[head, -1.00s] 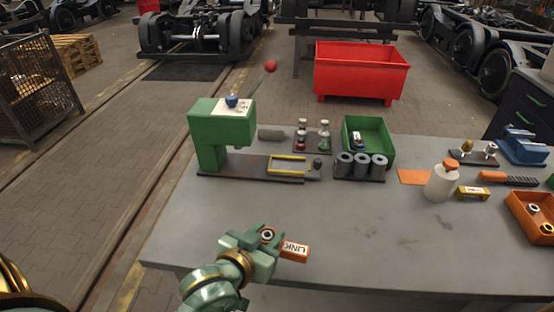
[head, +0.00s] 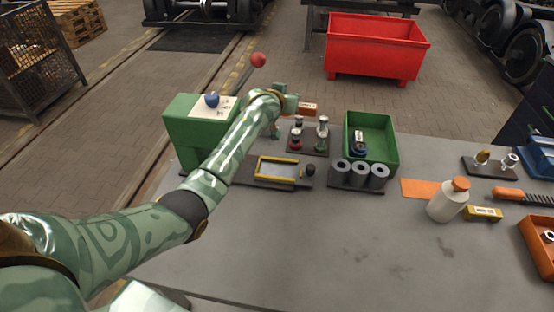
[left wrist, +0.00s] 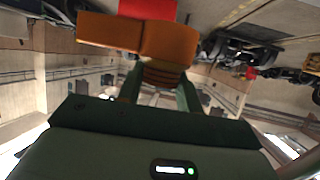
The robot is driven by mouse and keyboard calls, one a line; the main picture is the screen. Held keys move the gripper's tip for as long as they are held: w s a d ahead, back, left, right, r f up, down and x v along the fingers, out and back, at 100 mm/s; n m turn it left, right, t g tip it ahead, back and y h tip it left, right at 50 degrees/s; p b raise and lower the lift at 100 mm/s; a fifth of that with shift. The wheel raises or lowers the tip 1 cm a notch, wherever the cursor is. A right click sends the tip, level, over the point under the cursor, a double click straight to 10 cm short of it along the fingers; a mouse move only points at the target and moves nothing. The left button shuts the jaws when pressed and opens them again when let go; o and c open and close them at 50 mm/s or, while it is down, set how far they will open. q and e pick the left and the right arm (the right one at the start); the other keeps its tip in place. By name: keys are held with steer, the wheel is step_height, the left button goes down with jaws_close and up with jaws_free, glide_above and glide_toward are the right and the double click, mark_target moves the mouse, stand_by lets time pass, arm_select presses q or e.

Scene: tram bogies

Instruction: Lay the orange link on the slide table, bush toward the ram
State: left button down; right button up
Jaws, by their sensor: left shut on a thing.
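My left gripper (head: 292,104) is shut on the orange link (head: 307,108), up in the air near the bench's back edge, right of the green press (head: 180,128). In the left wrist view, the orange link (left wrist: 140,35) is between the fingers (left wrist: 160,78); its bush cannot be made out in either view. The slide table (head: 277,168), with a yellow frame and a dark knob at its right end, lies on the dark base plate in front of the gripper. The frame looks empty. My left arm covers the press's right side, so the ram is hidden. My right gripper is not in view.
Right of the slide table stand grey rollers (head: 360,174) and a green bin (head: 390,145). A red-ball lever (head: 258,60) rises behind the press. The bench (head: 350,240) front is clear.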

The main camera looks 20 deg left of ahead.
arm_select(q)
steer(key=s+f, duration=0.2)
steer(key=s, duration=0.2)
steer(key=s+f, duration=0.3)
steer(key=s, duration=0.1)
steer(key=s+f, duration=0.3)
steer(key=s, duration=0.1)
steer(key=shift+s+d+f, duration=0.15)
steer(key=f, duration=0.2)
steer(key=f+b, duration=0.1)
steer(key=f, duration=0.1)
steer(key=shift+s, duration=0.35)
steer(key=c, duration=0.9)
jaws_free()
steer(key=shift+c, duration=0.2)
steer(key=shift+s, duration=0.1)
